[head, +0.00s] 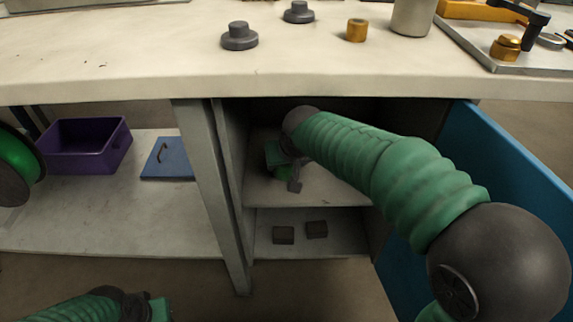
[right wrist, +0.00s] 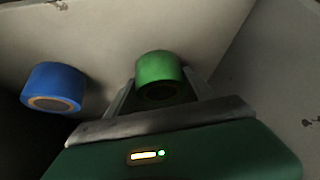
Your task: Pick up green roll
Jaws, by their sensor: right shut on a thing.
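The green roll (right wrist: 158,66) sits between the two fingers of my right gripper (right wrist: 158,92) in the right wrist view. The fingers are shut on its sides. In the head view my right arm reaches into the open cabinet under the bench, and my right gripper (head: 290,180) is at the upper shelf. A bit of the green roll (head: 283,173) shows there, mostly covered by the gripper. My left gripper (head: 143,306) is at the bottom left edge of the head view, cut off, and its fingers cannot be made out.
A blue roll (right wrist: 53,86) stands left of the green roll. The blue cabinet door (head: 475,190) stands open at the right. Two dark blocks (head: 300,232) lie on the lower shelf (head: 340,247). A purple bin (head: 88,150) stands on the left shelf.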

